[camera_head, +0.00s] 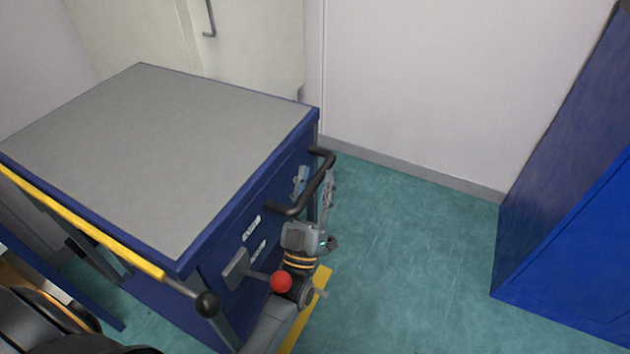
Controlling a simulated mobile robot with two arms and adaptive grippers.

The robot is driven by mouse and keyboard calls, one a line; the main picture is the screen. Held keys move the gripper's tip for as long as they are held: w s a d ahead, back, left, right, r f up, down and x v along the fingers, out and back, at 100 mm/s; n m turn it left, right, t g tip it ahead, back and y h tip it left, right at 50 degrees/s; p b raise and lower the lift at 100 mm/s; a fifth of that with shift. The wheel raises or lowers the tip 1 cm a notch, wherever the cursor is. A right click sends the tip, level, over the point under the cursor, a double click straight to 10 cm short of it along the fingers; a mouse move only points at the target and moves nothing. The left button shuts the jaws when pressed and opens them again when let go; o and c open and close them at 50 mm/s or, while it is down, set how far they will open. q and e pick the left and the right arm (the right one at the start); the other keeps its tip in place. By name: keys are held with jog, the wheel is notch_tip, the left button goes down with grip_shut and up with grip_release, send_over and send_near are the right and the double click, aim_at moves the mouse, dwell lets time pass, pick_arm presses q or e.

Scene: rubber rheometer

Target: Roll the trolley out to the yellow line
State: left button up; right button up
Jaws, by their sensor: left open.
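The trolley (150,140) is a blue cabinet with a grey top, standing at the left against the pale wall. A black bar handle (322,182) sticks out from its right side. My left gripper (314,186) is at this handle, with its open fingers on either side of the bar; I cannot tell whether they touch it. A red ball knob (281,282) on a rod stands out low on the same side, close to my gripper's wrist. The yellow line (320,280) on the floor is partly hidden behind my arm. My right gripper is not in view.
A yellow bar (85,223) with a black end knob (207,304) runs along the trolley's near edge. A tall blue cabinet (575,230) stands at the right. The green floor (410,260) between trolley and cabinet is clear.

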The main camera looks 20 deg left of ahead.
pick_arm(q)
jog(key=v, duration=1.2)
